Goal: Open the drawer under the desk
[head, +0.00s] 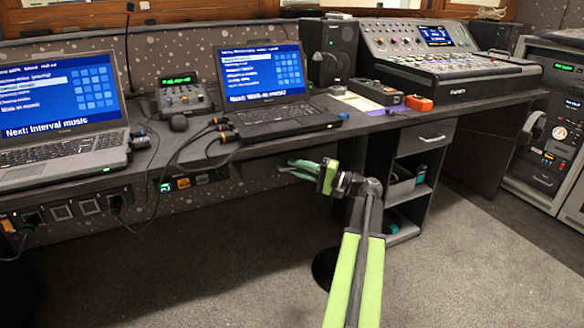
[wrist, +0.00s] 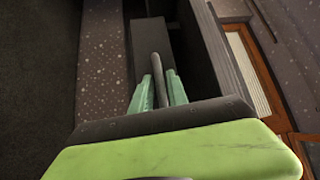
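The desk's thin dark drawer (head: 281,172) is under the desktop, below the right laptop. Its grey front (wrist: 146,40) shows in the wrist view, with a dark bar handle (wrist: 159,72) standing out from it. My gripper (head: 300,169) is at this drawer, its pale green fingers pointing left. In the wrist view my gripper (wrist: 160,92) has one finger on each side of the handle. The fingers lie close along the bar; whether they press on it I cannot tell. The fingers partly hide the drawer front in the head view, and I cannot tell how far it stands out.
A pedestal with another handled drawer (head: 427,137) and open shelves stands right of my arm. The desktop (head: 385,122) holds two laptops, a small mixer, a speaker and a large fader console (head: 440,60). Cables hang at the front left. The carpet (head: 230,260) is clear.

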